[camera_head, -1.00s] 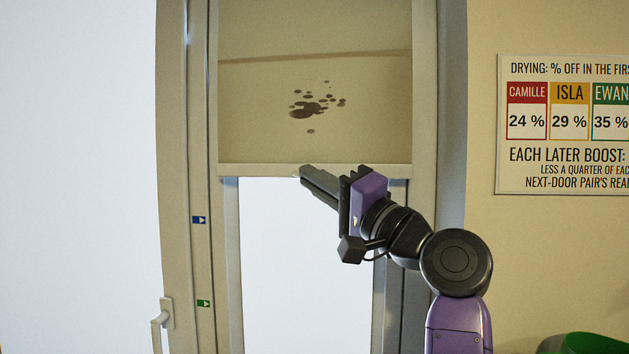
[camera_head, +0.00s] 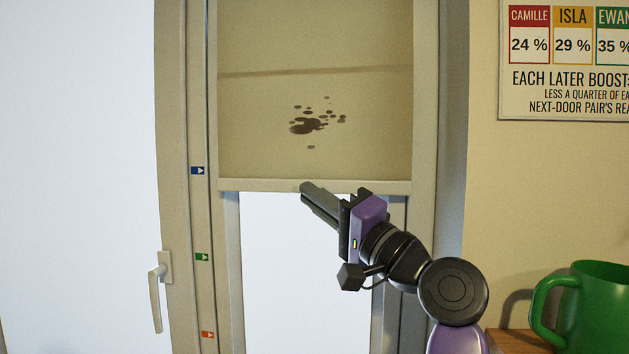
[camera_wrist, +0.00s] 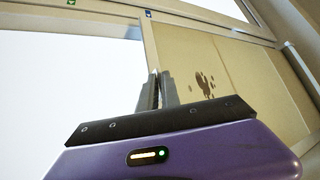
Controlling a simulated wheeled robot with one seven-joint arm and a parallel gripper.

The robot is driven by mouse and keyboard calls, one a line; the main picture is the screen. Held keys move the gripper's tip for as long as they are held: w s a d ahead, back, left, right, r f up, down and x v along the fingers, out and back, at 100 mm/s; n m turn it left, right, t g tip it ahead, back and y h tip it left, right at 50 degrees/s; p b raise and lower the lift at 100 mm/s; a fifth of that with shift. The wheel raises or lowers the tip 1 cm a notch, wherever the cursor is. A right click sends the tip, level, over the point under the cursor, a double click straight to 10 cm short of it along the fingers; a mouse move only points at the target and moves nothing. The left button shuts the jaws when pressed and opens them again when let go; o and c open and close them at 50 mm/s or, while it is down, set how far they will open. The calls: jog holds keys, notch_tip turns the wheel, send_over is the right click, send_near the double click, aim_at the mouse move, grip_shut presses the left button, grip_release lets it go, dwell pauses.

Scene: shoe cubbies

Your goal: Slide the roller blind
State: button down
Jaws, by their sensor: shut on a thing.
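The beige roller blind (camera_head: 280,100) with a dark brown stain covers the upper part of the window in the head view. Its bottom bar (camera_head: 375,187) lies slightly lower in the picture than the blue arrow mark (camera_head: 197,170) on the left frame, and well above the green mark (camera_head: 202,257) and the orange mark (camera_head: 208,334). My gripper (camera_head: 305,188) is shut on the bottom bar near its middle. In the wrist view, the fingers (camera_wrist: 156,92) meet at the blind's edge, with the stained cloth (camera_wrist: 185,50) to their right. The exact grip is partly hidden by the fingers.
A window handle (camera_head: 156,290) sticks out at the lower left. A green mug (camera_head: 595,305) stands on a wooden surface (camera_head: 515,342) at the lower right. A poster (camera_head: 565,75) hangs on the right wall. Bright open glass lies below the bar.

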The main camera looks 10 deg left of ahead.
notch_tip(320, 180, down, 34)
jog(key=b, duration=2.1)
jog(key=shift+r, duration=0.2)
jog(key=c, duration=1.6)
grip_release()
jog(key=shift+o, duration=0.2)
jog(key=v, duration=0.7)
jog(key=shift+s+d+f, duration=0.15)
jog(key=shift+s+d, duration=0.1)
jog(key=shift+d, duration=0.05)
